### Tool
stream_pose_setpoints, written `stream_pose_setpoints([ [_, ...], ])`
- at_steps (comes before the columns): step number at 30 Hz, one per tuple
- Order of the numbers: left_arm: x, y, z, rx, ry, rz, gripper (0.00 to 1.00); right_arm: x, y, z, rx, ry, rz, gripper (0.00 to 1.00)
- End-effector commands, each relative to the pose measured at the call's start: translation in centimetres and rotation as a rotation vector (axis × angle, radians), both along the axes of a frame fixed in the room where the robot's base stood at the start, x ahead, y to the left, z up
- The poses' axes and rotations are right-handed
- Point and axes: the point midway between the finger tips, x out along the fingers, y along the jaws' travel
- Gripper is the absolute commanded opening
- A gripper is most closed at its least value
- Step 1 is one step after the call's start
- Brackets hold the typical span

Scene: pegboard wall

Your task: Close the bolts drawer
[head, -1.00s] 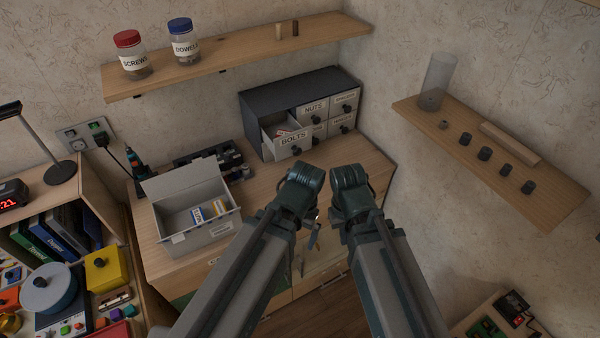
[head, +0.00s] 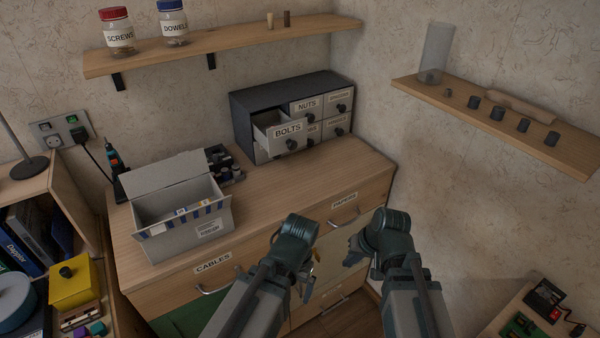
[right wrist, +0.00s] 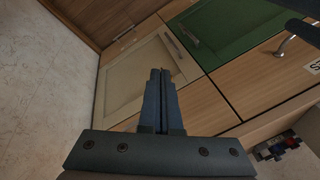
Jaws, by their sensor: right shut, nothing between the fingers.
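The bolts drawer (head: 287,134) is pulled out of the dark small-parts cabinet (head: 300,92), top left of its front. It has a grey front, a BOLTS label and a dark round knob. The drawers beside and below it look shut. My right gripper (head: 351,262) is low in front of the dresser, well below and right of the bolts drawer, touching nothing I can see. In the right wrist view its fingers (right wrist: 160,76) are shut together and empty, before the lower doors. My left gripper (head: 309,284) is mostly hidden behind its own wrist, also in front of the dresser.
An open grey box (head: 181,235) stands on the dresser top (head: 290,185), left of the cabinet. The top before the bolts drawer is clear. A shelf (head: 225,52) with jars hangs above; another (head: 500,120) is at right.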

Motion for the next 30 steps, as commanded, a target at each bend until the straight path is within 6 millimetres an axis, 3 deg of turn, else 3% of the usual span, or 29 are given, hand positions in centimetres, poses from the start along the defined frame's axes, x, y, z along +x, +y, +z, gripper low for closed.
stream_pose_setpoints([
  [1,0.0,0.0,-1.9,0.000,0.000,0.000,1.00,1.1,1.0,-1.1,0.084,-0.045,-0.030,0.00],
  [5,0.0,0.0,-2.2,0.000,0.000,0.000,1.00,3.8,4.3,1.6,0.315,-0.161,-0.102,0.00],
  [9,0.0,0.0,-2.2,0.000,0.000,0.000,1.00,6.4,7.4,6.3,0.587,-0.276,-0.207,0.00],
  [12,0.0,0.0,-2.1,0.000,0.000,0.000,1.00,8.3,8.5,10.3,0.790,-0.346,-0.311,0.00],
  [16,0.0,0.0,-2.1,0.000,0.000,0.000,1.00,10.1,8.5,14.5,1.011,-0.404,-0.452,0.00],
  [21,0.0,0.0,-2.2,0.000,0.000,0.000,1.00,11.5,7.4,17.6,1.187,-0.431,-0.589,0.00],
  [30,0.0,0.0,-2.2,0.000,0.000,0.000,1.00,12.0,6.8,18.5,1.251,-0.436,-0.643,0.00],
])
